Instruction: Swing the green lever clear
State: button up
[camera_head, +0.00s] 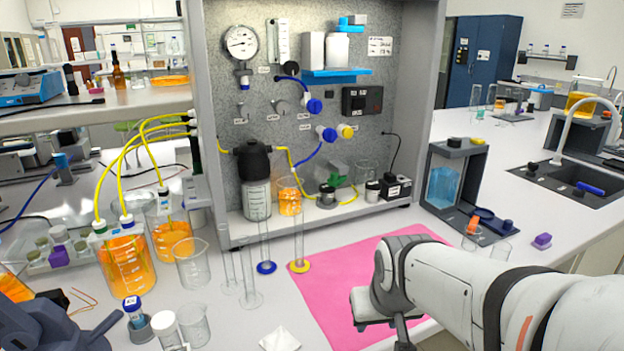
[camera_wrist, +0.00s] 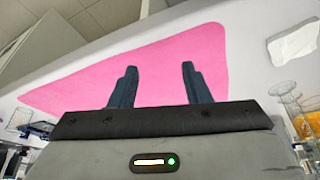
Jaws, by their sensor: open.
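The green lever (camera_head: 335,181) is small in the head view. It sits low at the back of the membrane rig, beside a grey block and a round metal fitting (camera_head: 326,195). Its exact angle is too small to tell. My gripper (camera_wrist: 160,85) is open and empty in the wrist view, its two dark fingers apart over the pink mat (camera_wrist: 75,88). In the head view my gripper is at the right part of the mat (camera_head: 325,262), in front of the rig and well apart from the lever. The lever is not visible in the wrist view.
Yellow tubing crosses the rig floor.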

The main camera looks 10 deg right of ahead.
aim_at(336, 177)
jog(key=w+r+t, duration=0.1)
jog(key=w+t, duration=0.1)
jog(key=w, duration=0.5)
jog(key=w+d+r+t, duration=0.1)
jog(key=w+t, duration=0.1)
jog(key=w, duration=0.5)
jog(key=w+d+r+t, duration=0.1)
jog(key=w+t, duration=0.2)
jog(key=w, duration=0.5)
jog(key=shift+w+r, duration=0.1)
jog(key=shift+r, duration=0.2)
jog(key=w+r+t, duration=0.1)
jog(key=w+t, duration=0.1)
jog(key=w, duration=0.5)
jog(key=w+a+r+n+t+y, duration=0.1)
jog(key=w+t, duration=0.1)
jog(key=w, duration=0.5)
jog(key=w+a+r+t+y+p, duration=0.1)
jog(key=w+r+t, duration=0.1)
jog(key=w, duration=0.4)
jog(key=shift+w+a+t, duration=0.2)
jog(key=shift+w+t, duration=0.1)
jog(key=shift+w, duration=0.1)
grip_shut()
jog(key=shift+d+n+y, duration=0.1)
jog(key=shift+n+y, duration=0.2)
jog(key=shift+y, duration=0.1)
